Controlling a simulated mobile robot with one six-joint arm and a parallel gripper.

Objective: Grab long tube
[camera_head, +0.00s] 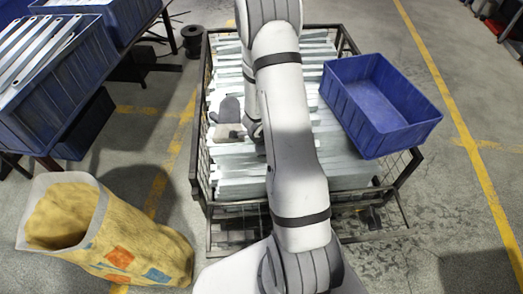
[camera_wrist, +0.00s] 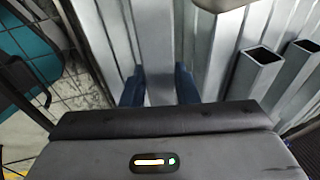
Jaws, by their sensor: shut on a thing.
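In the wrist view, a long grey metal tube (camera_wrist: 157,45) runs up the picture between the two blue fingers of my gripper (camera_wrist: 159,84). The fingers are shut on its sides. Its near end is hidden behind the gripper body. More long grey metal pieces lie alongside it. In the head view, the stack of metal pieces (camera_head: 330,150) lies in a dark wire-sided crate (camera_head: 207,200). My arm crosses in front of the stack there and hides the held tube.
Square tubes with open ends (camera_wrist: 262,57) stand out at the right of the wrist view. An empty blue bin (camera_head: 375,100) sits on the crate's right side.

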